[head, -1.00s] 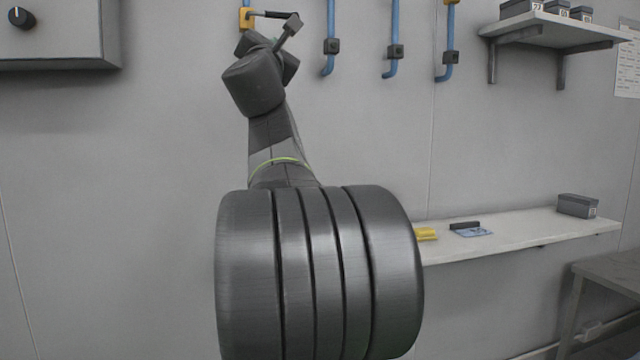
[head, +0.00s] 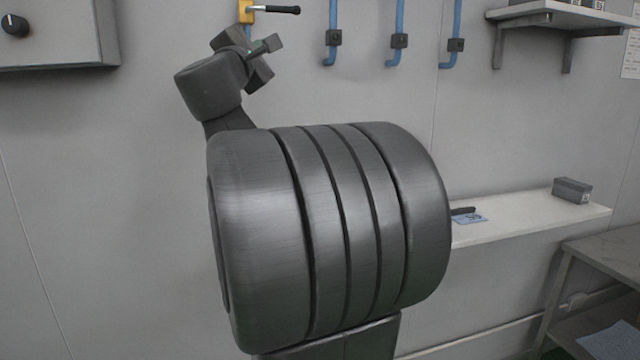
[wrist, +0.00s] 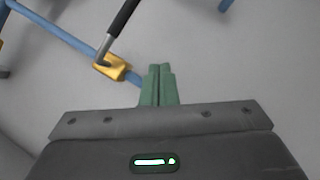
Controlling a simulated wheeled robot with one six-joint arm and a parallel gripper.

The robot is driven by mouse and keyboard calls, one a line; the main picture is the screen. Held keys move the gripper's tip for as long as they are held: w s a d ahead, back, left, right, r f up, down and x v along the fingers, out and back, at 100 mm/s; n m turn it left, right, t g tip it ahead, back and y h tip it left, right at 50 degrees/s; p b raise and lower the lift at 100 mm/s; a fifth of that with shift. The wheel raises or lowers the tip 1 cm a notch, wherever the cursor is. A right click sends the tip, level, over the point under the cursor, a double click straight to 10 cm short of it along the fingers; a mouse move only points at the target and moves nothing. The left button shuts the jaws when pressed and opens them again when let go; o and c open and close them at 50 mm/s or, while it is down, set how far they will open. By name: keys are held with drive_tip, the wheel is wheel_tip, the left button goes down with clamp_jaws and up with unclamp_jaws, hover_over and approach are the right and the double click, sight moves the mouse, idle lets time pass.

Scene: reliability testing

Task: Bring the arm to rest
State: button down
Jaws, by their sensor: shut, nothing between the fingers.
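My gripper (head: 270,43) is in the upper left of the head view, small and partly hidden by my own arm links. In the wrist view its two green fingers (wrist: 157,84) are pressed together with nothing between them. A yellow valve body (head: 246,12) with a black handle sticking out to the right (head: 280,10) is on the wall just above my gripper. In the wrist view the yellow valve body (wrist: 112,67) and the black handle (wrist: 121,20) are beyond the fingers, to their upper left. My fingers look apart from both.
Several blue pipes (head: 399,40) run down the wall. A grey control box (head: 50,35) is at upper left. A shelf (head: 560,17) is at upper right. A white ledge (head: 525,216) at right bears a grey box (head: 572,190). A table (head: 610,255) stands at lower right.

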drive_tip(key=shift+s+a+m+g+h+p, duration=0.25)
drive_tip(key=shift+a+m+g+p, duration=0.85)
drive_tip(key=shift+p, duration=1.15)
drive_tip(key=shift+s+a+m+g+h+p, duration=0.35)
drive_tip(key=shift+a+m+p, duration=0.3)
drive_tip(key=shift+m+p, duration=1.3)
drive_tip(key=shift+w+n+p, duration=0.1)
drive_tip(key=shift+n+p, duration=0.25)
drive_tip(key=shift+f, duration=0.1)
